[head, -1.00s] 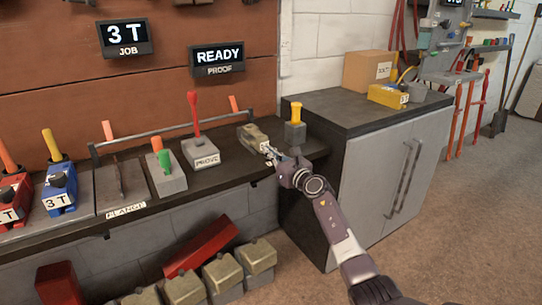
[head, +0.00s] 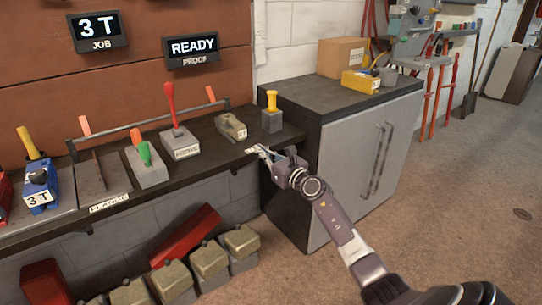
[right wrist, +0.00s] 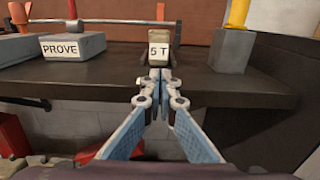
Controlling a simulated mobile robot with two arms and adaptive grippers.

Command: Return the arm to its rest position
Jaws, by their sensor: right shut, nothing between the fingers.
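My right gripper (head: 264,154) is shut and empty in the head view, just off the front edge of the bench (head: 215,158). My right arm (head: 335,225) comes in from the lower right. In the right wrist view the closed fingertips (right wrist: 160,78) point at a small tan block labelled 5 T (right wrist: 159,49). That block also shows on the bench in the head view (head: 231,126). The fingertips look apart from it, in front of and below it. My left gripper is not in view.
On the bench stand the PROVE block (head: 182,144) with a red lever, a grey block with a yellow handle (head: 271,121) and a blue 3 T unit (head: 38,183). Several weights (head: 210,260) sit below. Floor at right is clear.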

